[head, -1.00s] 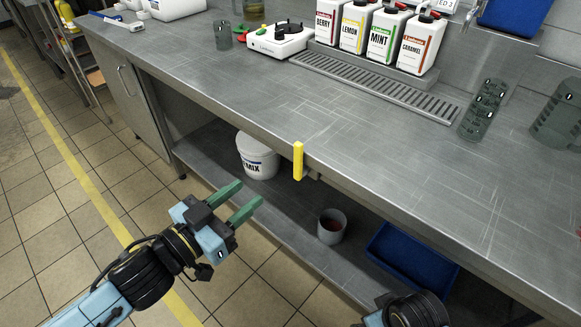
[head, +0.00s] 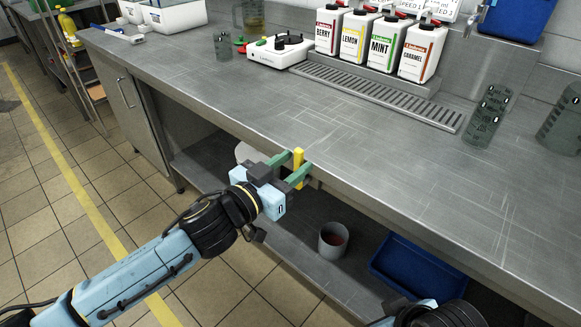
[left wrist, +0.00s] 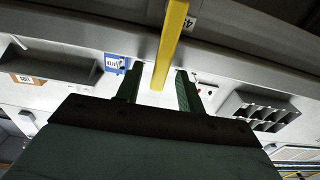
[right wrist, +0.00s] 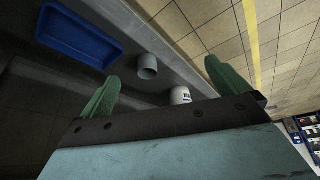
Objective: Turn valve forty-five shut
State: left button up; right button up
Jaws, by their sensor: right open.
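The yellow valve lever (head: 298,160) is at the bench's front edge and looks upright in the head view. In the left wrist view the lever (left wrist: 170,45) has a small number tag (left wrist: 190,23) beside it, too small to read surely. My left gripper (head: 294,166) is at the lever, with its green fingers apart, one on each side. The left wrist view shows gaps between the fingers (left wrist: 158,80) and the lever. My right gripper (right wrist: 160,78) is open and empty, facing the lower shelf; only part of its arm shows in the head view.
The steel bench (head: 400,165) runs across, its middle clear. Syrup jugs (head: 381,38), a white device (head: 279,50) and a drip grate (head: 375,90) stand toward the back. On the lower shelf are a grey cup (head: 333,240) and a blue tray (head: 415,265).

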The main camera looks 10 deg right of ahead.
aim_at(319, 171)
pick_arm(q)
grip_shut()
dwell(0.4)
jog(key=shift+s+d, duration=0.1)
jog(key=shift+m+p, duration=0.3)
jog(key=shift+p, duration=0.1)
jog(key=m+p, duration=0.1)
jog(key=s+d+m+p, duration=0.1)
jog(key=m, duration=0.1)
jog(key=s+m+p, duration=0.1)
jog(key=p, duration=0.1)
jog(key=shift+s+d+f+m, duration=0.15)
jog(key=shift+d+f+m, duration=0.2)
jog(key=shift+m, duration=0.05)
jog(key=shift+s+d+f+m+p, duration=0.3)
jog(key=shift+f+m+p, duration=0.1)
jog(key=shift+m, duration=0.4)
pick_arm(e)
jog(key=d+f+g, duration=0.1)
jog(key=d+f, duration=0.1)
jog(key=f, duration=0.4)
jog(key=s+d+f+g+h, duration=0.1)
jog(key=d+f, duration=0.2)
jog(key=f, duration=0.4)
jog(key=shift+s, duration=0.15)
